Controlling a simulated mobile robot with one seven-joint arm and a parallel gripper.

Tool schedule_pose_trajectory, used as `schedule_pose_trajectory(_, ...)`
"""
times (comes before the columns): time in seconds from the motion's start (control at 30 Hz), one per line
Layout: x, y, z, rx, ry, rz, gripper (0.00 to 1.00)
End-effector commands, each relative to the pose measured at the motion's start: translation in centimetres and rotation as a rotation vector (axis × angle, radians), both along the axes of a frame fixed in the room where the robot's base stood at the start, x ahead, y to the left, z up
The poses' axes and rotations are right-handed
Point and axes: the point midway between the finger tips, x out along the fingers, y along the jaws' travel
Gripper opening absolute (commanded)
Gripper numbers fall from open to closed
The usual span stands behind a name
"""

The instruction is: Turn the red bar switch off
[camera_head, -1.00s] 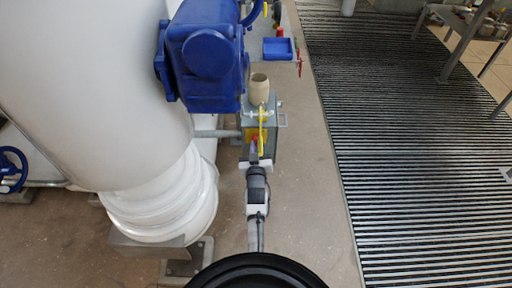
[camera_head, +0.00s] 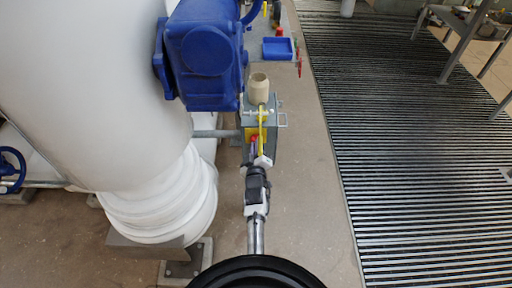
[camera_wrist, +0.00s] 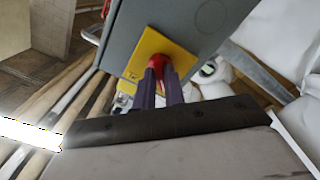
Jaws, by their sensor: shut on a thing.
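The red bar switch (camera_wrist: 157,61) sits on a yellow plate (camera_wrist: 150,52) on the face of a grey box in the wrist view. In the head view the switch (camera_head: 254,139) shows as a small red spot on the grey box (camera_head: 272,148). My gripper (camera_wrist: 162,70) is shut on the switch, with its two fingers on either side of the red part. In the head view my gripper (camera_head: 257,150) reaches up to the box's near face. The fingers hide part of the switch, so its exact angle is hard to tell.
A large white pipe (camera_head: 95,90) and a blue valve actuator (camera_head: 205,55) stand close on the left. A beige cup-like piece (camera_head: 258,88) tops the box. A blue tray (camera_head: 278,48) lies beyond.

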Motion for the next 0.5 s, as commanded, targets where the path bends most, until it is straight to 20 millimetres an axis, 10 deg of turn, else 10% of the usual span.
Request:
schedule_pose_trajectory(0.4, 0.16, 0.01, 0.35, -0.006, -0.006, 0.001, 0.00)
schedule_pose_trajectory(0.5, 0.15, 0.03, 0.33, -0.006, -0.006, 0.001, 0.23)
